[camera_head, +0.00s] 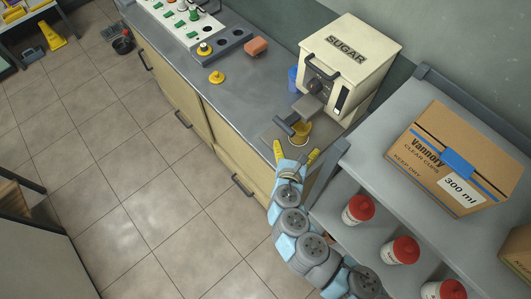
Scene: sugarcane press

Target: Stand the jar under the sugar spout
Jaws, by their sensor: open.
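The cream sugar dispenser (348,65), marked SUGAR, stands at the right end of the counter. Its grey spout (309,105) sticks out at the front. A small amber jar (301,133) stands on the counter just below and in front of the spout. It looks upright; from this angle I cannot tell whether it is exactly under the opening. My gripper (296,153) is open, with its yellow fingertips apart on the near side of the jar. The jar lies just beyond the fingertips, and I see no contact. The arm hides the counter edge below.
A blue cup (293,78) stands behind the spout. A shelf unit (370,150) on the right bears a cardboard box (460,155), with red-lidded containers (358,210) below. The mid-counter is clear.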

